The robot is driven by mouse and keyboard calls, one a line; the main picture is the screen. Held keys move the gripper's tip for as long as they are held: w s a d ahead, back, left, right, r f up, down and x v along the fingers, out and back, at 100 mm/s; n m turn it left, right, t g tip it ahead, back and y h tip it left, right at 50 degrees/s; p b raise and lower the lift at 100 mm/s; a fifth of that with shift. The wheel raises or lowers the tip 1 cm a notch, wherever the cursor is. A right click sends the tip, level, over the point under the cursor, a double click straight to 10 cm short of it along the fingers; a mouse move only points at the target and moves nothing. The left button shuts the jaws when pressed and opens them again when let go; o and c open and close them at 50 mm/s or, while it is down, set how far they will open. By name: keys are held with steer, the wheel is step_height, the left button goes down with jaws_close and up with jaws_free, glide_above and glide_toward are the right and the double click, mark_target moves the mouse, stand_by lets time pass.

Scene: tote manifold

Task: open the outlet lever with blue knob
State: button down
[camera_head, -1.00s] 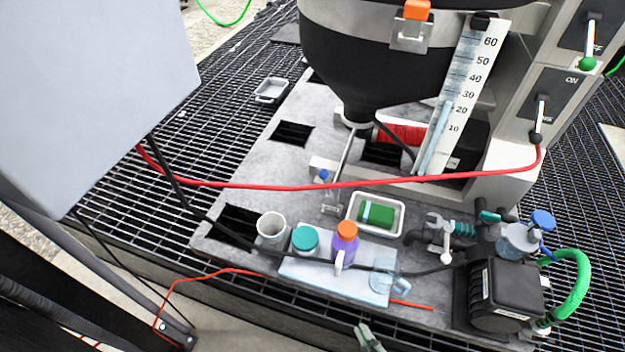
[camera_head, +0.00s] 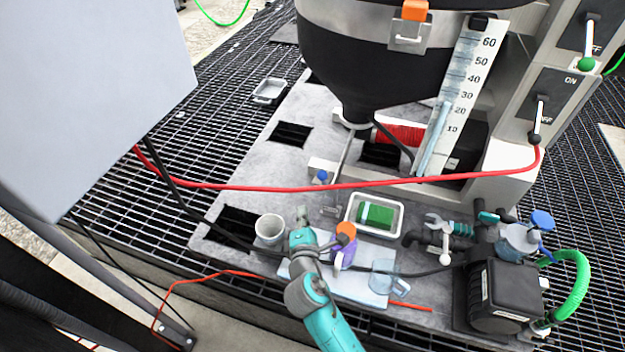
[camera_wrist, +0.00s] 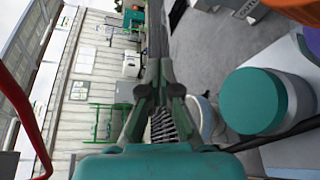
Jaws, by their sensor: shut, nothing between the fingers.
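The outlet lever's blue knob (camera_head: 322,176) is small and round. It sits left of the thin outlet pipe (camera_head: 343,160) under the dark hopper (camera_head: 365,75), just above the red cable in the picture. My teal gripper (camera_head: 302,214) is below the knob in the head view, apart from it, over the front of the base plate between the white cup and the purple bottle. In the wrist view my gripper (camera_wrist: 159,65) has its fingers together and empty. I cannot make out the blue knob there.
A red cable (camera_head: 260,189) crosses between my gripper and the knob in the head view. A white cup (camera_head: 269,229), purple bottle (camera_head: 342,255) and white tray (camera_head: 392,216) are nearby. A teal-lidded jar (camera_wrist: 254,101) is close right in the wrist view. Valves and pump stand right.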

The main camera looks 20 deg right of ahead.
mark_target(322, 175)
steer(key=r+x, duration=0.2)
steer(key=x, duration=0.9)
steer(key=shift+s+d+r+n+h, duration=0.1)
steer(key=shift+s+d+r, duration=0.15)
steer(key=shift+d, duration=0.25)
steer(key=shift+s+d+r+n+h, duration=0.1)
steer(key=shift+s+d+r, duration=0.15)
steer(key=shift+d, duration=0.25)
steer(key=shift+s+d+r+n+h, duration=0.1)
steer(key=shift+s+d+r, duration=0.15)
steer(key=shift+d, duration=0.2)
steer(key=shift+s+d+r+m+t, duration=0.15)
steer(key=shift+s+d+r+m, duration=0.05)
steer(key=shift+s+d+m, duration=0.25)
steer(key=shift+s+d+r+m+t, duration=0.2)
steer(key=shift+s+d+m, duration=0.1)
steer(key=shift+d, duration=0.25)
